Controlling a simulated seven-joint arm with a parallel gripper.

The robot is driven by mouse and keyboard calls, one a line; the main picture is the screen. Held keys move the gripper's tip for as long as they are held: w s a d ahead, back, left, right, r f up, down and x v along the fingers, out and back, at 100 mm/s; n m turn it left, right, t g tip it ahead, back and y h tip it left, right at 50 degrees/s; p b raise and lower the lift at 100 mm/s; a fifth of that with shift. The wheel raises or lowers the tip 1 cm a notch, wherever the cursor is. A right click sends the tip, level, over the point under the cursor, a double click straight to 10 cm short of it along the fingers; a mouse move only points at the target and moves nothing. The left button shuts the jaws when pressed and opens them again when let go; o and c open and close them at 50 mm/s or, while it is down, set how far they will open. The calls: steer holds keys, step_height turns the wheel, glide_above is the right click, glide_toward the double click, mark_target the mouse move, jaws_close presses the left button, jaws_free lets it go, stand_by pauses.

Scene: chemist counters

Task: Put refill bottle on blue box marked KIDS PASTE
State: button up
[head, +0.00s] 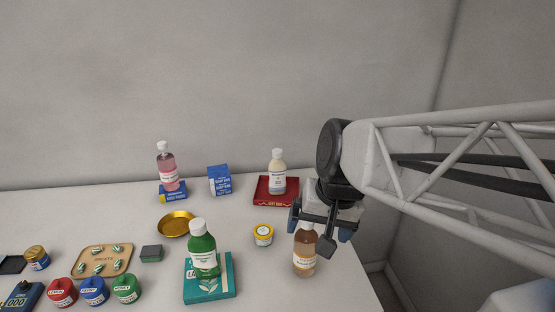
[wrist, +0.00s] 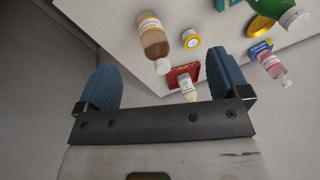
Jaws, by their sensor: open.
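My gripper (head: 320,226) is open and empty, at the right of the counter. It also shows in the wrist view (wrist: 163,82). I cannot read which bottle is the refill bottle. A pink bottle (head: 167,171) stands on a flat blue box (head: 172,196). Another blue box (head: 219,181) stands upright beside it. I cannot read KIDS PASTE on either.
A pale bottle (head: 278,172) stands on a red box (head: 276,199). A green bottle (head: 202,250) stands on a teal box (head: 222,289). A yellow jar (head: 263,235) and a gold dish (head: 176,225) lie between. The counter's right edge is close to the amber bottle.

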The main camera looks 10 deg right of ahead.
steer(key=s+d+f+n+h, duration=0.1)
steer(key=s+d+n+h, duration=0.1)
steer(key=s+d, duration=0.2)
steer(key=s, duration=0.2)
steer(key=shift+s+f, duration=0.25)
steer(key=shift+s, duration=0.1)
